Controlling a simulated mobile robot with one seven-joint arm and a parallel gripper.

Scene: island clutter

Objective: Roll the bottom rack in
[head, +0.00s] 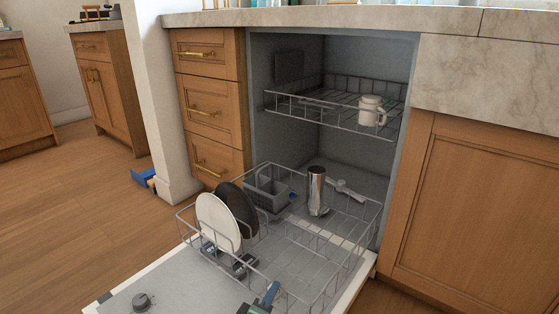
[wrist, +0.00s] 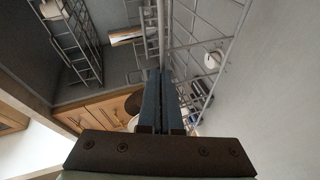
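The grey wire bottom rack (head: 335,268) is pulled out over the lowered dishwasher door (head: 170,285). It holds a white plate (head: 217,222), a dark plate (head: 238,207), a shiny metal tumbler (head: 317,190), a grey cutlery basket (head: 268,187) and a utensil (head: 347,190). My gripper (head: 271,293) is at the rack's near rim, low in the head view. In the wrist view, my gripper's fingers (wrist: 159,78) are close together, with rack wires (wrist: 161,35) running to their tips. They look shut on the rim; the exact contact is small and partly hidden.
The upper rack (head: 335,108) is in the dishwasher cavity, with a white mug (head: 371,111) on it. Wooden drawers (head: 208,98) stand left of the opening and a wooden cabinet (head: 480,215) right. A blue object (head: 142,177) lies on the floor, which is otherwise open at left.

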